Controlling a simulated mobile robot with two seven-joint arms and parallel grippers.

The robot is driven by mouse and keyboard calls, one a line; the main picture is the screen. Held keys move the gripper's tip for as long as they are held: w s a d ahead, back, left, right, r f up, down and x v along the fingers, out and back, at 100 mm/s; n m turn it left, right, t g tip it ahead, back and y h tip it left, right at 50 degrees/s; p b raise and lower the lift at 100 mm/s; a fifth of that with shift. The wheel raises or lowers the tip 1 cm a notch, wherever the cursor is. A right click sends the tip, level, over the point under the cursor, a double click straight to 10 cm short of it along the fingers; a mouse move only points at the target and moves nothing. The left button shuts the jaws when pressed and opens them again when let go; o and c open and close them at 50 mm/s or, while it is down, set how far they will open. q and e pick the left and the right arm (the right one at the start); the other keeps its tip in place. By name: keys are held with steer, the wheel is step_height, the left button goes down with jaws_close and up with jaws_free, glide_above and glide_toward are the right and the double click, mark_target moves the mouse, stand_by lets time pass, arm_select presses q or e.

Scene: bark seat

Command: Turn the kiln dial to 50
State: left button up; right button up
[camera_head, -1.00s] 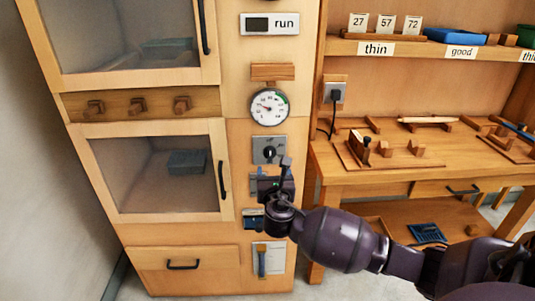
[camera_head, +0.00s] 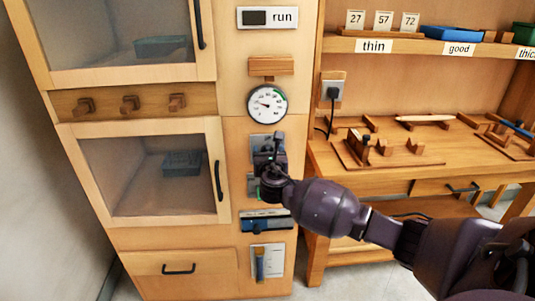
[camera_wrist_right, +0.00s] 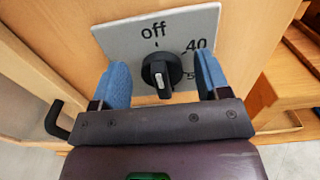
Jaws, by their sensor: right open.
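The kiln dial (camera_wrist_right: 161,72) is a black knob with a pale pointer mark on a grey plate (camera_wrist_right: 112,35), seen in the right wrist view. The plate is marked "off" above the knob, "40" to its right and a partly hidden number below that. My right gripper (camera_wrist_right: 163,85) is open, with one blue fingertip on each side of the knob; I cannot tell whether they touch it. In the head view my right gripper (camera_head: 269,155) covers most of the plate (camera_head: 258,140) and hides the dial. My left gripper is not in view.
A round gauge (camera_head: 267,104) sits above the dial plate, under a wooden block (camera_head: 271,66). A door handle (camera_head: 219,181) is to the left. A workbench (camera_head: 345,183) stands at right.

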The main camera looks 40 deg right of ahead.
steer(key=c, duration=0.9)
